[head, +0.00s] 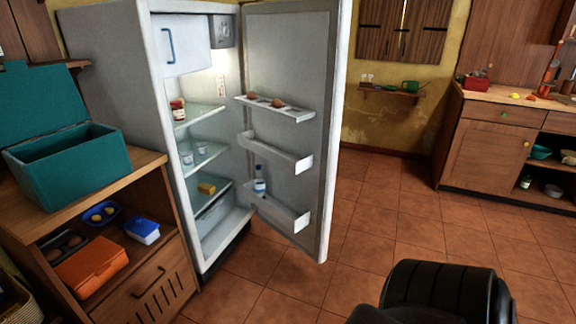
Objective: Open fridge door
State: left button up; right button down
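The white fridge (105,60) stands at the left middle of the head view. Its door (285,75) stands wide open, swung out to the right. The lit inside shows, with glass shelves (200,114) holding a jar (178,110), small cups and a yellow block (207,188). An inner freezer flap (181,45) with a blue handle is shut. The door's inner racks hold eggs (278,103) and a bottle (259,183). The door's outer face and handle are hidden. Neither of my grippers is in view.
A wooden cabinet (152,160) with a teal box (70,172) stands left of the fridge. A black ribbed rounded form (440,290) fills the bottom right. Tiled floor (385,215) is clear right of the door. A wooden counter (485,155) stands at the far right.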

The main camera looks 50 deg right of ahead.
aim_at(296, 54)
jog(key=u, duration=0.1)
jog(key=i, duration=0.7)
jog(key=z, duration=0.75)
jog(key=i, duration=0.5)
jog(key=z, duration=0.6)
